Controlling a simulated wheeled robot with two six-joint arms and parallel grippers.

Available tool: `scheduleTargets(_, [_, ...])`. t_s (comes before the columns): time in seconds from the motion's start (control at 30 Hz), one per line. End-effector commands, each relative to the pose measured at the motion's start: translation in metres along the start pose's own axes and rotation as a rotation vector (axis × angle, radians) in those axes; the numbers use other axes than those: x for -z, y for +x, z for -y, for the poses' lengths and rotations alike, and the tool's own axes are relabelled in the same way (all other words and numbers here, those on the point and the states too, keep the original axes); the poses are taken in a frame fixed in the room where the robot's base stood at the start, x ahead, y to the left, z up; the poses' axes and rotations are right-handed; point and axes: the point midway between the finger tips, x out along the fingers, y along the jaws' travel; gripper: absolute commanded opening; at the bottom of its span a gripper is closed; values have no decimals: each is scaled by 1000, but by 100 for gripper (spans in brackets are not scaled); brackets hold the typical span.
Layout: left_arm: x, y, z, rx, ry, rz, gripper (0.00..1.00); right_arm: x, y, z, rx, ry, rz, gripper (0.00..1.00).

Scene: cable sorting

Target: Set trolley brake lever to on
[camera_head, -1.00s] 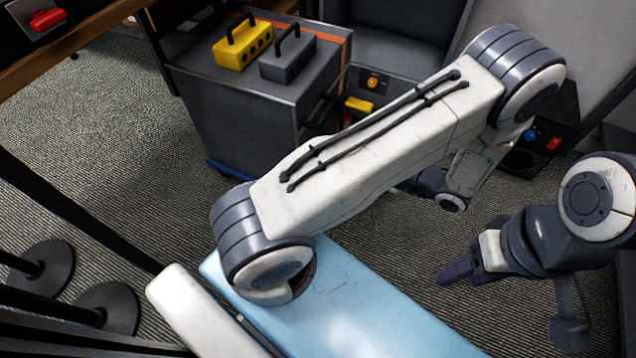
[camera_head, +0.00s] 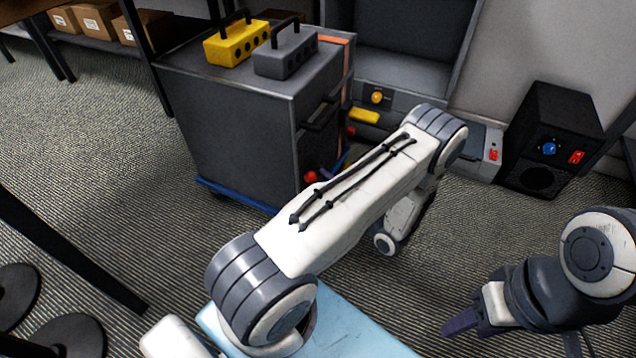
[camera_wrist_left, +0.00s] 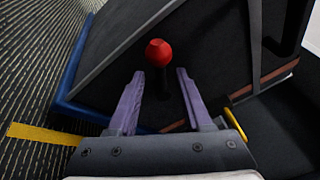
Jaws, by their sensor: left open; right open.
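The trolley (camera_head: 230,130) is a dark grey cabinet on a blue base. Its brake lever has a red ball knob (camera_head: 311,177) low at the near right corner. In the left wrist view the knob (camera_wrist_left: 158,52) tops a dark stem (camera_wrist_left: 163,85), which shows between the fingers. My left gripper (camera_wrist_left: 160,74) is open there, with a purple finger to each side of the stem and the knob just past the tips; no contact shows. In the head view my left arm hides most of that gripper. My right gripper (camera_head: 462,322) appears at lower right, open and away from the trolley.
A yellow box (camera_head: 237,45) and a grey box (camera_head: 286,53) with handles stand on the trolley. A black unit (camera_head: 550,135) with a blue knob and red switch is at right. A light blue surface (camera_head: 350,330) lies below my left arm. Yellow tape (camera_wrist_left: 40,132) marks the floor.

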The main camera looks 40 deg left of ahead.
Motion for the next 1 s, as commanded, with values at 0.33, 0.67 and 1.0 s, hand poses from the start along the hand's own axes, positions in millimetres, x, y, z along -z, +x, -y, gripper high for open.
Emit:
scheduleTargets(0.33, [0,28,0,1,1,0,50,-1,12,-1,0,0,0,51])
scheduleTargets(0.67, [0,27,0,1,1,0,4,-1,12,-1,0,0,0,51])
scheduleTargets(1.0, [0,27,0,0,1,0,0,-1,12,-1,0,0,0,51])
